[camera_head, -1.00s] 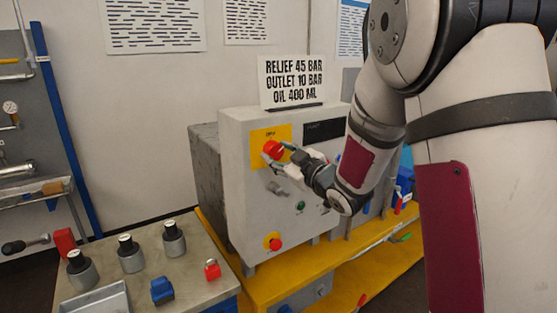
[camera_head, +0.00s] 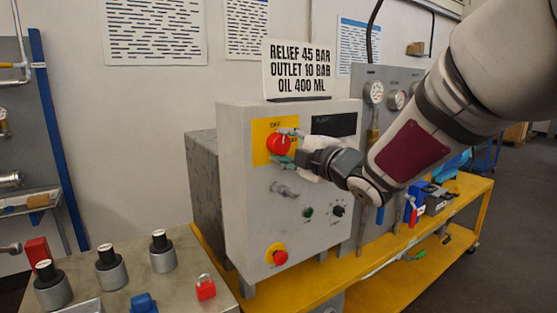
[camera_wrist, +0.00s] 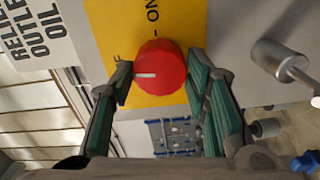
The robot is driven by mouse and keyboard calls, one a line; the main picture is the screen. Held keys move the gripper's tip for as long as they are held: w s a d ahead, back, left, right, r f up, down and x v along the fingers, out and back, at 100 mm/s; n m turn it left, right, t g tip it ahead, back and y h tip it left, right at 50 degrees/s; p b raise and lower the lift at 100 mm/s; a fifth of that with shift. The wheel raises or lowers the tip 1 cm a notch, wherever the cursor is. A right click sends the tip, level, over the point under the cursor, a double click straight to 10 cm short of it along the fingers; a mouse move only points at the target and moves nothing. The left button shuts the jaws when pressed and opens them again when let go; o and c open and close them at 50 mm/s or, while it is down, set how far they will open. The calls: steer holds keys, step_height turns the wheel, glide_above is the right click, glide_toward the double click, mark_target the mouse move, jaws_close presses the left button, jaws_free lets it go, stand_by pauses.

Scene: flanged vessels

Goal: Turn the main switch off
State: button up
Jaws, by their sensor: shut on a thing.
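The main switch is a red round knob (camera_head: 279,143) on a yellow plate (camera_head: 262,155) on the front of a grey control box (camera_head: 240,200). In the wrist view the red knob (camera_wrist: 160,68) has a white mark on its face, pointing left in that picture. The plate shows "ON" beside the knob. My gripper (camera_head: 290,146) is at the knob, with its green-padded fingers on either side of it. In the wrist view my gripper (camera_wrist: 160,90) is shut on the knob. Exact finger contact is hard to see.
A metal handle (camera_head: 284,189), a green button (camera_head: 308,212), a small black knob (camera_head: 339,211) and a red emergency button (camera_head: 279,257) sit lower on the box. A sign (camera_head: 298,70) stands on top. A red padlock (camera_head: 205,288) lies on the left bench.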

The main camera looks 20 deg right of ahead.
steer(key=shift+f+n+b, duration=0.15)
steer(key=shift+n+b, duration=0.55)
steer(key=shift+b, duration=0.05)
steer(key=o, duration=1.2)
steer(key=shift+c, duration=0.2)
steer(key=shift+s, duration=0.1)
steer(key=v, duration=1.2)
